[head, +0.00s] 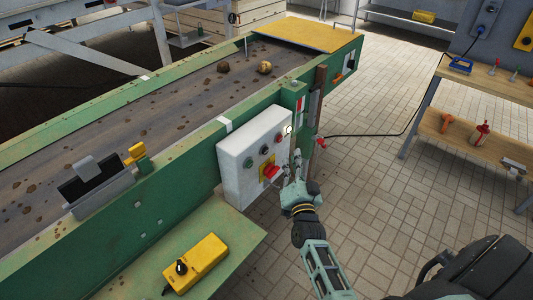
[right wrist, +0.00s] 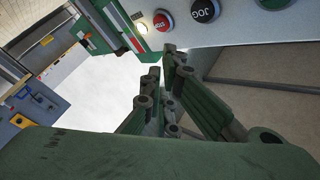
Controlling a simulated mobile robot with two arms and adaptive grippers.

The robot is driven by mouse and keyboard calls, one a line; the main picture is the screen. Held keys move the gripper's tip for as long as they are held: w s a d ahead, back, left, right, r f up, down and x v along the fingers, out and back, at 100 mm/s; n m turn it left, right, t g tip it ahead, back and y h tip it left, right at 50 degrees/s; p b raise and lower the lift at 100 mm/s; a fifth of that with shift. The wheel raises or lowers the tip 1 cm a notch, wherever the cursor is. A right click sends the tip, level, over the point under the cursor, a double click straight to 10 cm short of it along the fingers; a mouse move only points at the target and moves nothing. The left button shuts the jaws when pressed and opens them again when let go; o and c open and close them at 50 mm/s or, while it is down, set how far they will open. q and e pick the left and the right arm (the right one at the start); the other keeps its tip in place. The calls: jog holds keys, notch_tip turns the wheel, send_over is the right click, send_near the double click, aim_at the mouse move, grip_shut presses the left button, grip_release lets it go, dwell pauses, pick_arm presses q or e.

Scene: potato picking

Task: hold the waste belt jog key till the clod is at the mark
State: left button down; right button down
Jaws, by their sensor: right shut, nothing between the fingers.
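The dark brown clod (head: 223,67) lies on the waste belt (head: 150,120) towards its far end, left of a lighter, potato-like lump (head: 265,67). White marks show on the near green rail (head: 225,124) and on the far rail (head: 145,77). The white control box (head: 232,165) carries a green, a black and a red button; the black jog key (head: 264,149) is the middle one. It reads JOG in the right wrist view (right wrist: 205,10), beside the red STOP button (right wrist: 163,20). My right gripper (head: 294,163) is shut and empty at the box's right side, not visibly on the key. My left gripper is out of view.
A red switch on a yellow plate (head: 270,172) sits low on the box. A yellow pendant box (head: 195,262) lies on the green shelf below the belt. A wooden workbench (head: 485,95) with tools stands right. The tiled floor between is open, crossed by a black cable.

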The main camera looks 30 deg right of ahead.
aim_at(265, 151)
jog(key=shift+w+a+b, duration=0.25)
jog(key=shift+w+a, duration=0.1)
jog(key=shift+w, duration=0.5)
jog(key=shift+w+a+b, duration=0.2)
jog(key=shift+w+a, duration=0.15)
jog(key=shift+w, duration=0.5)
jog(key=shift+w+a+b, duration=0.25)
jog(key=shift+w+a, duration=0.1)
jog(key=shift+w, duration=0.5)
jog(key=shift+w+a, duration=0.15)
jog(key=shift+w, duration=0.25)
